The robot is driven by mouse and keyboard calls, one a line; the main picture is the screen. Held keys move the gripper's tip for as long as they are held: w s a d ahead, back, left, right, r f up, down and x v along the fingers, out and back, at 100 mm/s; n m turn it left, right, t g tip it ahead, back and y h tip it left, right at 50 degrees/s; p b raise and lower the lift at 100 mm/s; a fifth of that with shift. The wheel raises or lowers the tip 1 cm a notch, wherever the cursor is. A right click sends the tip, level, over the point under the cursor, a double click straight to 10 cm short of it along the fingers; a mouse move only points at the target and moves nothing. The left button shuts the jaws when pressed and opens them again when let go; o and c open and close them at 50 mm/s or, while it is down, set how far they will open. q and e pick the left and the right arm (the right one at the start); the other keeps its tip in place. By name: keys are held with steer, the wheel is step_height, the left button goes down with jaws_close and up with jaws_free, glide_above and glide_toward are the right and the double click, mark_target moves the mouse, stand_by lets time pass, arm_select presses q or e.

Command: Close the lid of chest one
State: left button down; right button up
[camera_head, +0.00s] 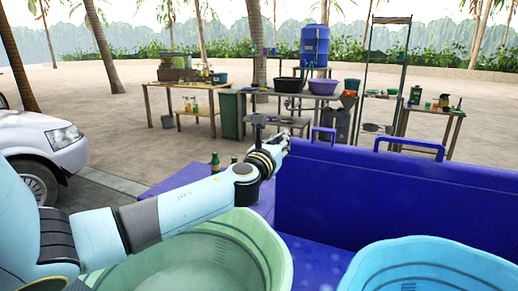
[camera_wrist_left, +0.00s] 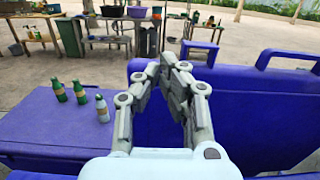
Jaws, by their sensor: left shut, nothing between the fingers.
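A blue-purple chest lid (camera_head: 390,205) stands raised, with two loop handles, the near-left handle (camera_head: 323,133) and a longer one (camera_head: 410,145), on its top edge. The lid also shows in the left wrist view (camera_wrist_left: 270,105). No label tells which chest this is. My left gripper (camera_head: 285,142) is shut and empty by the lid's upper left end. In the left wrist view its fingertips (camera_wrist_left: 174,62) overlap the lid's left end; contact cannot be told. My right gripper is not in view.
A green basin (camera_head: 265,245) and a blue basin (camera_head: 440,262) are close in front. Several bottles (camera_wrist_left: 80,92) stand on a flat purple surface (camera_wrist_left: 50,125) left of the lid. Cluttered tables (camera_head: 180,90) and a white car (camera_head: 45,150) are farther off.

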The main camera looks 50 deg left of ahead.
arm_select(q)
steer(key=s+f, duration=0.3)
steer(key=f, duration=0.3)
steer(key=b, duration=0.3)
glide_toward(291, 143)
steer(key=shift+g+h, duration=0.3)
steer(key=shift+g, duration=0.1)
steer(key=x, duration=0.6)
steer(key=shift+a+r, duration=0.15)
steer(key=shift+r, duration=0.15)
steer(key=shift+w+a+r, duration=0.1)
steer(key=shift+w+a, duration=0.15)
steer(key=shift+w, duration=0.25)
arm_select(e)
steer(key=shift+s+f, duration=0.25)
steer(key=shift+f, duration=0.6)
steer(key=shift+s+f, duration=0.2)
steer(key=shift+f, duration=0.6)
